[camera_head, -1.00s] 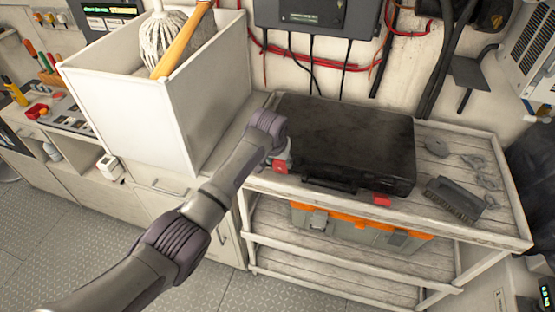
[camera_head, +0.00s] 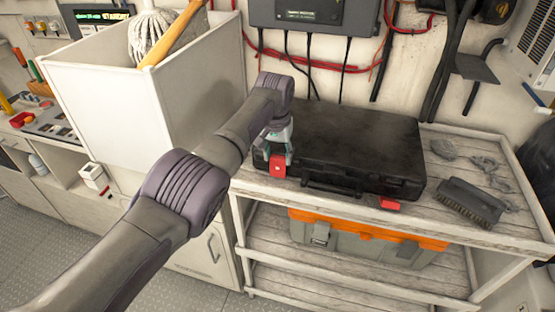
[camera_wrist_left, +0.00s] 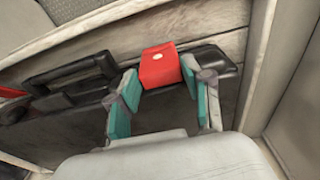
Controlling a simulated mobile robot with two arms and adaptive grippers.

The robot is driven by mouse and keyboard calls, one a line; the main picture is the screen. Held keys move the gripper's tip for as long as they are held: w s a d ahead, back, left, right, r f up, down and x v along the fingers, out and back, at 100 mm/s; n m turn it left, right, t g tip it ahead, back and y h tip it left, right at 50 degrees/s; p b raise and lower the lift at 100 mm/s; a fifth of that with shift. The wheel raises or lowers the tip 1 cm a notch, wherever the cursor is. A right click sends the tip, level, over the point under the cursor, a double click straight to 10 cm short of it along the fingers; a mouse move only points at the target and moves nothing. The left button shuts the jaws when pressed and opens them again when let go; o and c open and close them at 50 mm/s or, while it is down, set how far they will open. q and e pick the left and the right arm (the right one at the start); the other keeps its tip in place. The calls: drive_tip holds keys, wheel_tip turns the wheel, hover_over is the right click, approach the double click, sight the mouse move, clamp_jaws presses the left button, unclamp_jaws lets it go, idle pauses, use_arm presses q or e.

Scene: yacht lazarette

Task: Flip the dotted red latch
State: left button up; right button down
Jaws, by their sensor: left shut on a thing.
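The dotted red latch (camera_head: 278,166) is at the left end of the front of a black case (camera_head: 345,140). In the left wrist view the red latch (camera_wrist_left: 160,64) shows a pale dot and juts out from the case edge. My left gripper (camera_head: 279,150) comes down over the case's front left corner and is shut on this latch. In the wrist view its teal-padded fingers (camera_wrist_left: 163,92) lie on either side of the latch. A second red latch (camera_head: 390,204) is at the case's front right. My right gripper is not in view.
The case lies on a pale wooden shelf unit (camera_head: 455,232). A brush (camera_head: 470,202) lies on the shelf to its right. A grey and orange toolbox (camera_head: 365,240) stands on the lower shelf. A tall white bin (camera_head: 115,105) with a mop stands left of the case.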

use_arm(q)
drive_tip(key=shift+s+d, duration=0.1)
drive_tip(key=o, duration=1.2)
drive_tip(key=shift+c, duration=0.2)
wheel_tip(320, 180, up, 12)
drive_tip(key=s, duration=0.1)
drive_tip(key=shift+s+a, duration=0.2)
drive_tip(key=shift+f, duration=0.15)
